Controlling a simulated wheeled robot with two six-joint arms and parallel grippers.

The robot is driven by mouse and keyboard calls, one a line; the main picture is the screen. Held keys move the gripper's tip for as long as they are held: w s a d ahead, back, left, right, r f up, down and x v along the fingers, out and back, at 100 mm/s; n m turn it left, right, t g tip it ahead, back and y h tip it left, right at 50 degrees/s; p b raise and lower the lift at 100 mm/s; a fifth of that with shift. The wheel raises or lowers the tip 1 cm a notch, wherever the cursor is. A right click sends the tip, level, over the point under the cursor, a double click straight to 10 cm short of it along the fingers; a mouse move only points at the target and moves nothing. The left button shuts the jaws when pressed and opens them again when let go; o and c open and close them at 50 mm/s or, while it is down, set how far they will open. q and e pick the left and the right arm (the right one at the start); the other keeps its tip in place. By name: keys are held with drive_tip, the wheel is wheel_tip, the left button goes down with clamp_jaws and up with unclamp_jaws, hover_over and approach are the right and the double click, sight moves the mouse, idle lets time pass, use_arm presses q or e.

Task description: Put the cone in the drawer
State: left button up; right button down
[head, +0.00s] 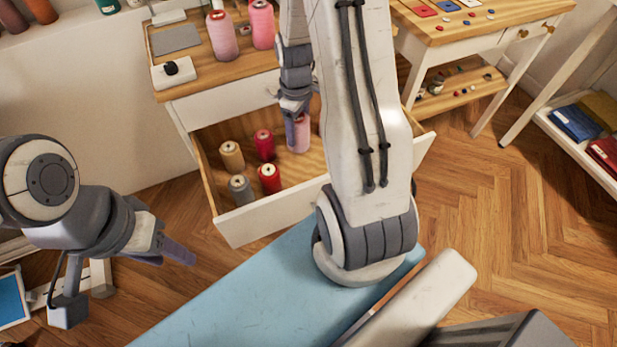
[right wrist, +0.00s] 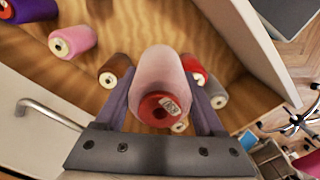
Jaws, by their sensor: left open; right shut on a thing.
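The drawer (head: 262,221) is pulled open under the wooden desk. My right gripper (head: 293,112) reaches down over its interior and is shut on a pale pink cone (head: 300,135). In the right wrist view the held cone (right wrist: 160,75) sits between the two fingers, its red end toward the camera. I cannot tell whether it touches the drawer floor. A tan cone (head: 231,156), two red cones (head: 264,145) (head: 270,179) and a grey cone (head: 241,190) stand in the drawer. My left gripper (head: 178,252) is open and empty, left of the drawer.
Two pink cones (head: 221,36) (head: 261,24) stand on the desk top (head: 195,68). A blue-topped board (head: 230,290) lies in front of the drawer. My right arm hides the drawer's right part. A second table (head: 480,22) stands at right, with open floor (head: 480,200) before it.

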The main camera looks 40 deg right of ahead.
drive_tip(key=n+b, duration=0.2)
drive_tip(key=b, duration=0.4)
approach(314, 173)
use_arm(q)
wheel_tip(314, 173, down, 11)
drive_tip(key=b, duration=0.2)
drive_tip(key=shift+b, duration=0.35)
use_arm(e)
wheel_tip(314, 173, down, 3)
drive_tip(key=shift+r, duration=0.1)
